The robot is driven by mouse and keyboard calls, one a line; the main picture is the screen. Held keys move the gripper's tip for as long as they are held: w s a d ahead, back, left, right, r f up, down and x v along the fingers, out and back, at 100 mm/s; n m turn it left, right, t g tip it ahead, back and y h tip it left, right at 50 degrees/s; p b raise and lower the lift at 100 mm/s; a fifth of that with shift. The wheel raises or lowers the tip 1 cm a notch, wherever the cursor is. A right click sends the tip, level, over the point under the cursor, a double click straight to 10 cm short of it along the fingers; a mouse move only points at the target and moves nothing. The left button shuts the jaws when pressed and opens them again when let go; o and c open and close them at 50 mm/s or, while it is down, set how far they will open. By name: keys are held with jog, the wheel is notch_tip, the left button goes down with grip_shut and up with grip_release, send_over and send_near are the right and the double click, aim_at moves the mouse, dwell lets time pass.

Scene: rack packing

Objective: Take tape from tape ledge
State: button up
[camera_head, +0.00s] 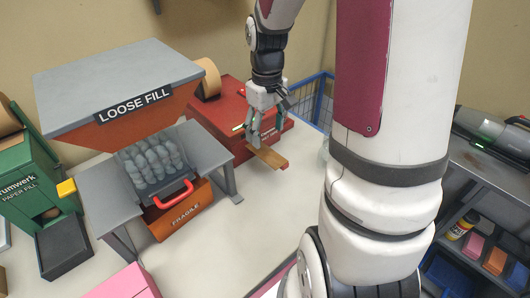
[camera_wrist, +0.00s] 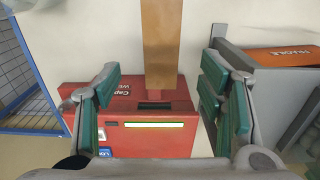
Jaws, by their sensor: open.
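A brown strip of tape (camera_head: 268,157) sticks out from the front of the red tape machine (camera_head: 222,112). In the wrist view the strip (camera_wrist: 162,42) runs from the dark slot of the red machine (camera_wrist: 150,142) toward the top of the picture. My gripper (camera_head: 264,138) is over the front of the machine, close to the strip. In the wrist view my gripper (camera_wrist: 158,92) is open, with one green-padded finger on each side of the strip's line and a clear gap to it. Nothing is between the fingers that I can see as held. A separate ledge is not clear.
Left of the machine stand the loose fill station (camera_head: 118,88), an orange fragile box (camera_head: 180,212) and a green paper fill machine (camera_head: 28,165). A blue wire basket (camera_head: 312,95) is behind. A dark shelf (camera_head: 485,185) stands at right. The white tabletop (camera_head: 245,228) in front is clear.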

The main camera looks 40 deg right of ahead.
aim_at(267, 153)
jog(key=shift+s+a+f, duration=0.1)
jog(key=shift+s+f, duration=0.05)
jog(key=shift+f, duration=2.9)
jog(key=c, duration=0.8)
